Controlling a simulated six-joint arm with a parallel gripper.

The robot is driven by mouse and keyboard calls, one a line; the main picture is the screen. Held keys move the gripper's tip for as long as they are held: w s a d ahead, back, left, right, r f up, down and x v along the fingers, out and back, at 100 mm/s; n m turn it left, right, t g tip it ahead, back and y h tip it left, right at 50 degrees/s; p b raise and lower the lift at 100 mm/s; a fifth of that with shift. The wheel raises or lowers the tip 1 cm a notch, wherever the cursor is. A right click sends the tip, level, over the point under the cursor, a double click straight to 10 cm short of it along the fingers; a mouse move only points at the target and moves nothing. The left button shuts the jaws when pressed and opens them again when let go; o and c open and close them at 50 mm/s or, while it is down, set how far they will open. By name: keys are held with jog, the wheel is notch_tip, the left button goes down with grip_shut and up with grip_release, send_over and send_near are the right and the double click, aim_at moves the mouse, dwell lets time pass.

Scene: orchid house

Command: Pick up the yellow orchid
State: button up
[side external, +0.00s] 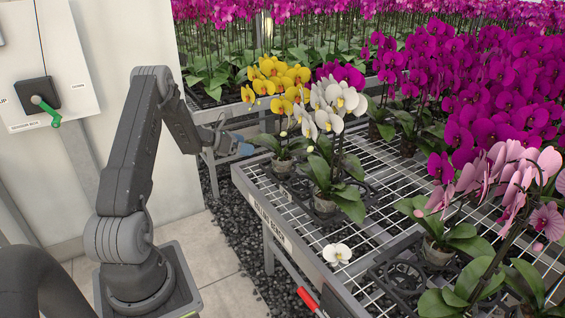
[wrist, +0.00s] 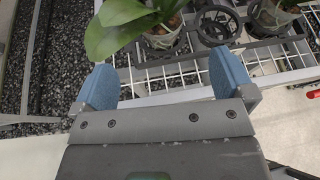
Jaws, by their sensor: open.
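The yellow orchid (side external: 277,82) stands upright in a small clear pot (side external: 282,165) at the left rear corner of the wire bench, in the side external view. My gripper (side external: 238,148) is just left of its pot, near pot height, beyond the bench edge. In the wrist view my gripper (wrist: 165,85) shows two blue fingertips spread wide with nothing between them. A clear pot (wrist: 165,38) with broad green leaves (wrist: 115,22) lies ahead of the fingertips, apart from them. Its flowers are out of that view.
A white orchid (side external: 332,105) stands close in front and right of the yellow one. Purple orchids (side external: 510,75) and pink orchids (side external: 505,180) fill the right. A loose white bloom (side external: 337,253) lies on the bench (side external: 300,232). Black plastic rings (wrist: 215,25) surround the pots.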

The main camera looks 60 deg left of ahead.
notch_tip(320, 180, down, 3)
send_near(278, 156)
jog(key=x, duration=0.3)
jog(key=shift+x, duration=3.3)
jog(key=shift+d+f, duration=0.1)
jog(key=shift+f, duration=0.1)
jog(key=shift+c, duration=0.4)
jog(key=shift+r, duration=0.1)
jog(key=c, duration=0.9)
jog(key=shift+r, duration=0.15)
